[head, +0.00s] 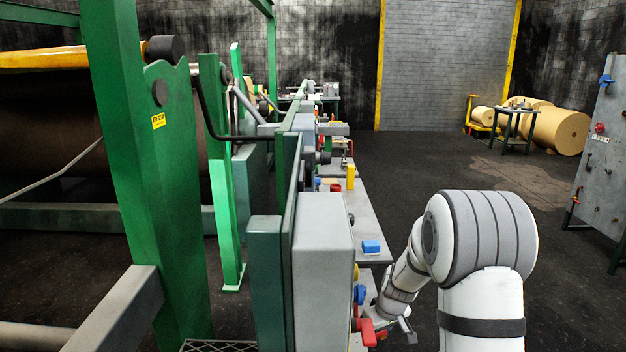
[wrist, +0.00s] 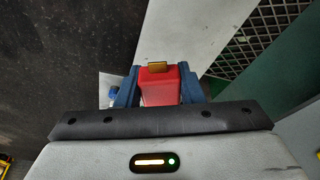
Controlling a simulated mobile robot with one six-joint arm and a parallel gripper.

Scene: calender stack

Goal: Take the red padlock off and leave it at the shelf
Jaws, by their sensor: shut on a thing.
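The red padlock (wrist: 160,88) is between the two blue fingers of my gripper (wrist: 158,88) in the wrist view, and the gripper is shut on it. A brass-coloured piece (wrist: 157,67) shows at its far end; I cannot tell whether the lock is still hooked on something. In the head view my gripper (head: 385,328) is low beside the grey cabinet (head: 322,260), by red parts (head: 366,332) that partly hide each other. A grey shelf (head: 348,219) runs along the machine behind the cabinet.
On the shelf are a blue block (head: 371,246) and a yellow cylinder (head: 350,177). Green machine frames (head: 150,180) fill the left. A grey panel (head: 600,150) stands at the right. The dark floor (head: 430,170) between is open.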

